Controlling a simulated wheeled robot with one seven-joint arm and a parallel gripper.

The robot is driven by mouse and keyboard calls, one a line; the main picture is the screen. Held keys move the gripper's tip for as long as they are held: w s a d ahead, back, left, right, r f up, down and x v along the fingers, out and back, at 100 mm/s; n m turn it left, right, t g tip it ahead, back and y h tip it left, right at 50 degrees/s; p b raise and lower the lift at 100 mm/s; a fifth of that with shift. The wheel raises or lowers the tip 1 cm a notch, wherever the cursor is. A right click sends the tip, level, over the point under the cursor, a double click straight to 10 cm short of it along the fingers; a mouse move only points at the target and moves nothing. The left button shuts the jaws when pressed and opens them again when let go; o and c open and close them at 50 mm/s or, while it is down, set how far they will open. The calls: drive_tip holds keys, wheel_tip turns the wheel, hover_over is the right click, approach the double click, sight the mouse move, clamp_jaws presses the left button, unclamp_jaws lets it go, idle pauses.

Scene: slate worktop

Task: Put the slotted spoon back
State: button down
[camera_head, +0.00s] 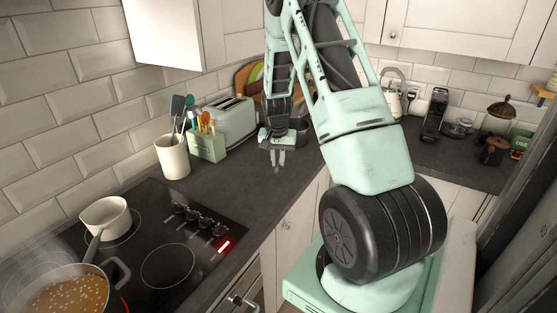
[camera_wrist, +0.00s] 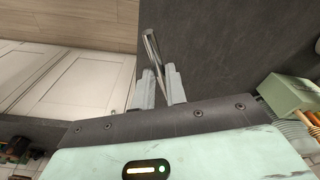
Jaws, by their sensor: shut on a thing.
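My gripper (camera_head: 277,160) is above the slate worktop, to the right of the green utensil box. In the wrist view its fingers (camera_wrist: 161,90) are shut on a slim, shiny metal piece, the slotted spoon (camera_wrist: 151,48), which extends away beyond the fingertips. Its slotted end cannot be made out, and the spoon is not distinct in the head view. A cream crock (camera_head: 173,158) holds dark and teal utensils. The pale green box (camera_head: 207,147) beside it holds wooden-handled and coloured utensils; the box also shows at the right of the wrist view (camera_wrist: 287,95).
A toaster (camera_head: 232,122) stands behind the green box. The black hob (camera_head: 150,245) at the front left bears a cream saucepan (camera_head: 105,220) and a pan of bubbling food (camera_head: 68,297). The worktop (camera_head: 225,187) between the hob and my gripper is clear.

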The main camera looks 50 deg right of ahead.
idle(0.3)
wheel_tip(320, 180, down, 7)
drive_tip(key=b, duration=0.5)
drive_tip(key=shift+r, duration=0.15)
idle(0.4)
drive_tip(key=c, duration=1.3)
unclamp_jaws()
drive_tip(key=shift+c, duration=0.2)
drive_tip(key=shift+r, duration=0.1)
drive_tip(key=shift+c, duration=0.3)
wheel_tip(320, 180, up, 8)
drive_tip(key=p, duration=0.5)
drive_tip(key=shift+p, duration=0.35)
